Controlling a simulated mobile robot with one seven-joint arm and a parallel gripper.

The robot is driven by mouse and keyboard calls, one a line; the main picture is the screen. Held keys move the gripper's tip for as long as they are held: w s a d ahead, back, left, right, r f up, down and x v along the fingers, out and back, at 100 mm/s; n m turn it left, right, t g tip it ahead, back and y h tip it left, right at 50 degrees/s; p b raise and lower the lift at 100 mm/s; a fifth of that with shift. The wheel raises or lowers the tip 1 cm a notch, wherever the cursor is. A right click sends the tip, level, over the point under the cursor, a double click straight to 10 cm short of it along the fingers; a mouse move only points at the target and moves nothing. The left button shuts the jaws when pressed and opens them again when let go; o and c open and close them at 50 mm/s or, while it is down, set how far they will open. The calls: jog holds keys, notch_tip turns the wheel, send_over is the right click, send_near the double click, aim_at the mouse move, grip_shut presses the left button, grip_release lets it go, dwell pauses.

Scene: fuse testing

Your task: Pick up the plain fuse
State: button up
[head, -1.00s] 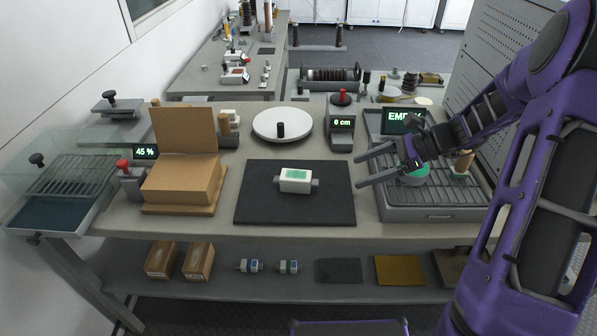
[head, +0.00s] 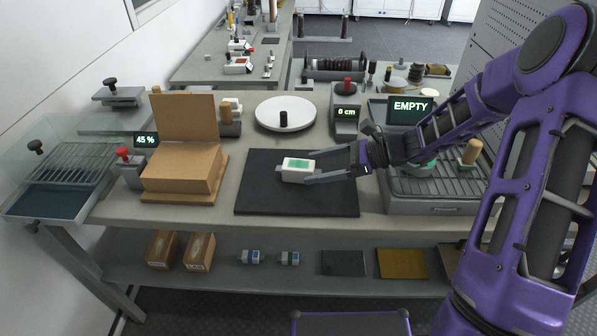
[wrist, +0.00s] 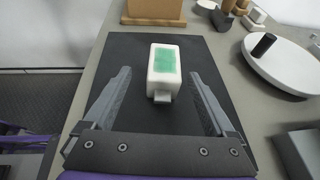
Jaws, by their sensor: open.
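A white block-shaped fuse (head: 298,169) with a green patch on top and a grey end cap lies on the black mat (head: 258,204). In the wrist view the fuse (wrist: 164,75) is upright in the picture, its near cap facing my gripper. My gripper (head: 313,172) is open and comes in low from the right. In the wrist view the fingers of my gripper (wrist: 161,76) stand on either side of the fuse's near part, with a gap on both sides. Part of the fuse's near end is hidden by the fingers in the head view.
A cardboard box (head: 182,168) stands left of the mat. A white round plate (head: 268,113) with a black knob is behind it, beside a "0 cm" display (head: 346,114). A grey ribbed tray (head: 432,208) is at right. Two small banded fuses (head: 250,257) lie on the lower shelf.

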aim_at(299, 169)
jog(key=x, duration=0.3)
jog(key=b+x, duration=0.1)
jog(key=x, duration=0.1)
jog(key=shift+w+f, duration=0.15)
jog(key=shift+w, duration=0.15)
grip_shut()
